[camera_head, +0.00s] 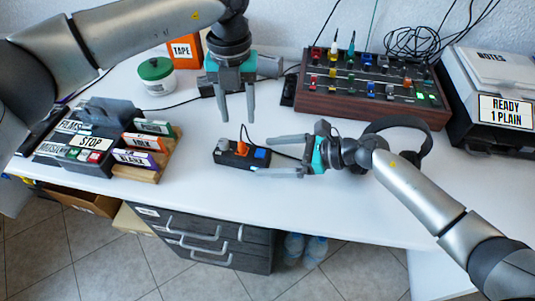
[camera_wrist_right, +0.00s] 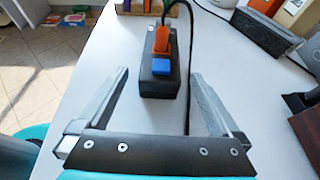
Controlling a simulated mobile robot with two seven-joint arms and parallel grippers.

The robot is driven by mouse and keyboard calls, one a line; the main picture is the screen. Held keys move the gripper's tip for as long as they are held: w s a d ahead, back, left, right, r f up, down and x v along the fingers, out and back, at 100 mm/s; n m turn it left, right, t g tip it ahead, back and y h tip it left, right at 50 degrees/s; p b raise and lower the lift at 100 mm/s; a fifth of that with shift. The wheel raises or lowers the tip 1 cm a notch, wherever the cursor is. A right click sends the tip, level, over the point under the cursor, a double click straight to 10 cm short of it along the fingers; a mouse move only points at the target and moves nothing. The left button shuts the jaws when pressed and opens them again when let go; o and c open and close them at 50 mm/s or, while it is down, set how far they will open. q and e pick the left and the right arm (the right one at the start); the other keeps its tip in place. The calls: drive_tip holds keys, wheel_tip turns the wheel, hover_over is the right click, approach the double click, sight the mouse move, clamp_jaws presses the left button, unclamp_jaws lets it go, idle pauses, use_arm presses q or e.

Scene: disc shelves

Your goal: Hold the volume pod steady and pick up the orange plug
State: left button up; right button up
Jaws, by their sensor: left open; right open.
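The volume pod (camera_head: 232,160) is a small black box on the white desk with a grey knob, the orange plug (camera_head: 241,147) and a blue part on top. The orange plug stands in the pod with a dark cable; it also shows in the right wrist view (camera_wrist_right: 161,42), behind the blue part. My left gripper (camera_head: 237,120) is open, pointing down above and behind the pod, apart from it. My right gripper (camera_head: 256,156) is open and low at the pod's right end, one finger on each side; in the right wrist view (camera_wrist_right: 160,85) the fingers are clear of it.
A mixer (camera_head: 375,88) with a wooden frame stands at the back, with headphones (camera_head: 405,125) in front. A green-lidded jar (camera_head: 156,75) stands behind. Bare desk lies in front of the pod.

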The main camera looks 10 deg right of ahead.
drive_tip(key=shift+w+a+f, duration=0.25)
drive_tip(key=shift+a, duration=0.35)
drive_tip(key=shift+c, duration=0.2)
clamp_jaws()
use_arm(q)
drive_tip(key=shift+o, duration=0.6)
drive_tip(key=s+n, duration=0.1)
drive_tip(key=n+t+y, duration=0.2)
drive_tip(key=n+t, duration=0.2)
drive_tip(key=n, duration=0.3)
approach(242, 143)
drive_tip(key=x, duration=0.3)
drive_tip(key=shift+s+f, duration=0.3)
drive_tip(key=shift+f, duration=0.05)
drive_tip(key=shift+w+x, duration=0.2)
drive_tip(key=shift+x, duration=1.15)
drive_tip(key=shift+w+x, duration=0.2)
drive_tip(key=shift+x, duration=1.15)
